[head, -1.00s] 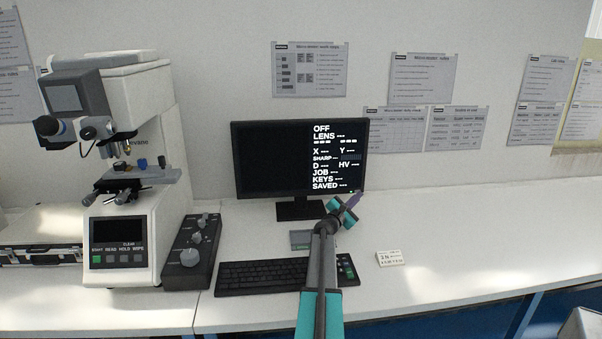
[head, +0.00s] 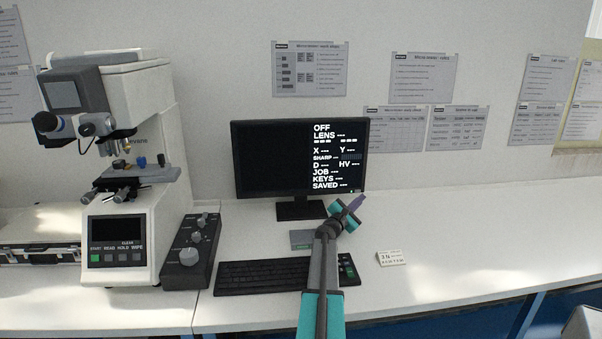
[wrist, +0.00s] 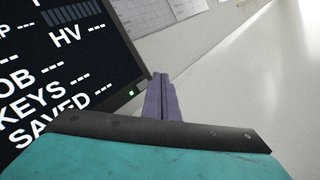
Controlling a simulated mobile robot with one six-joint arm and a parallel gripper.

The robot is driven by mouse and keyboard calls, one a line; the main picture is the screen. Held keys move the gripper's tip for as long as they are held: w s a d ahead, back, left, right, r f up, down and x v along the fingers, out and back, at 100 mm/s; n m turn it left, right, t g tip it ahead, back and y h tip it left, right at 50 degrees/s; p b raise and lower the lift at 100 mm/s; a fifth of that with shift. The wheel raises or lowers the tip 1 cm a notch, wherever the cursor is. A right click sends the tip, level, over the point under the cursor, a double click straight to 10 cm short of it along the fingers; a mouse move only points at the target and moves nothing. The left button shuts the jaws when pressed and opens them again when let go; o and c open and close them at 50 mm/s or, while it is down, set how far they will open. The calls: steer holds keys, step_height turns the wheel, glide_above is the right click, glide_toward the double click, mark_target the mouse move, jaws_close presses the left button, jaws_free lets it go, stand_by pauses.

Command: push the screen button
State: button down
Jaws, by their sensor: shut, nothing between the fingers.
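The monitor (head: 272,160) stands on the bench against the wall, its dark screen showing white text such as OFF, LENS and SAVED on the right half. A small green-lit spot, the screen button (head: 352,191), is at the lower right corner of its frame; it also shows in the wrist view (wrist: 131,94). My gripper (head: 359,200) is shut, its purple fingers empty and just right of and a little below that corner in the head view. In the wrist view the fingertips (wrist: 160,76) are to the right of the green spot, near the frame's edge; I cannot tell whether they touch it.
A keyboard (head: 262,277) and a grey control box (head: 190,252) with knobs lie in front of the monitor. The hardness tester (head: 125,185) stands at left.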

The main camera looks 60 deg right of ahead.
steer(key=s+a, duration=0.1)
steer(key=s+a+b, duration=0.1)
steer(key=a, duration=0.1)
steer(key=shift+s+a+b, duration=0.2)
steer(key=shift+s+b, duration=0.1)
steer(key=shift+s, duration=0.1)
stand_by(0.6)
